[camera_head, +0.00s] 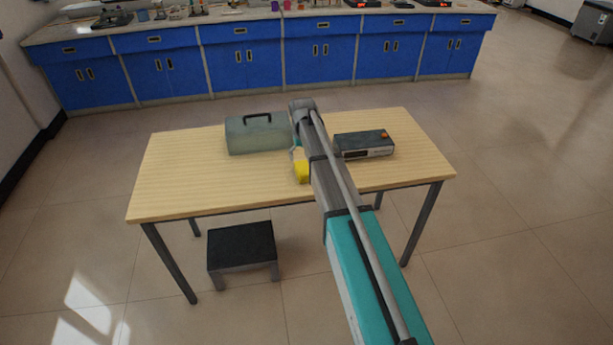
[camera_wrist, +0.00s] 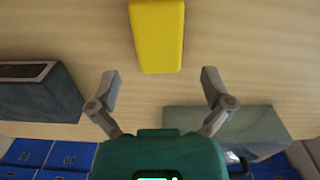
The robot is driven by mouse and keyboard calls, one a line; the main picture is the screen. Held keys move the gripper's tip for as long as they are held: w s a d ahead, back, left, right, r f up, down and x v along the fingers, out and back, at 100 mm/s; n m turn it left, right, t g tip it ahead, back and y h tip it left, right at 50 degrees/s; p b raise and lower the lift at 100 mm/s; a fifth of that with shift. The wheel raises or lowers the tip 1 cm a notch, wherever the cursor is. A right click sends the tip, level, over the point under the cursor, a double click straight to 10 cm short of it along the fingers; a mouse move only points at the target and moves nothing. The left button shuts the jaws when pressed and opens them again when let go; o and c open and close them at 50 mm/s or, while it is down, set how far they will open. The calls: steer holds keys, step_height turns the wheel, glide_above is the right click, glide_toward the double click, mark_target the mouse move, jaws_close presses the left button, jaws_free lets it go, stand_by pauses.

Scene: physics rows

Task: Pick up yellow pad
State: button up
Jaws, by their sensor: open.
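The yellow pad (camera_head: 301,172) lies on the wooden table in the head view, partly hidden by my arm. In the wrist view the yellow pad (camera_wrist: 158,36) is a yellow block at the top centre, cut by the frame's upper edge. My gripper (camera_wrist: 157,82) is open and empty in the wrist view, its two fingers spread apart. The pad's lower end lies near the space between the fingertips, and no finger appears to touch it. In the head view the gripper is mostly hidden behind my arm.
A grey-green case (camera_head: 258,137) with a dark handle stands left of my arm on the table (camera_head: 180,180). A grey box-shaped device (camera_head: 364,145) stands right of it. A dark stool (camera_head: 241,247) is below the front edge. The table's left part is clear.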

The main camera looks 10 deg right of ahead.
mark_target(304, 167)
steer(key=shift+f+b, duration=0.3)
steer(key=shift+f, duration=0.25)
steer(key=shift+f+b, duration=2.6)
steer(key=shift+s, duration=0.1)
steer(key=c, duration=1)
steer(key=shift+r, duration=0.15)
step_height(304, 167, up, 3)
steer(key=p, duration=0.3)
steer(key=s+r+p, duration=0.9)
steer(key=s+p, duration=0.1)
steer(key=s, duration=0.4)
steer(key=shift+a+r, duration=0.25)
steer(key=shift+r, duration=0.15)
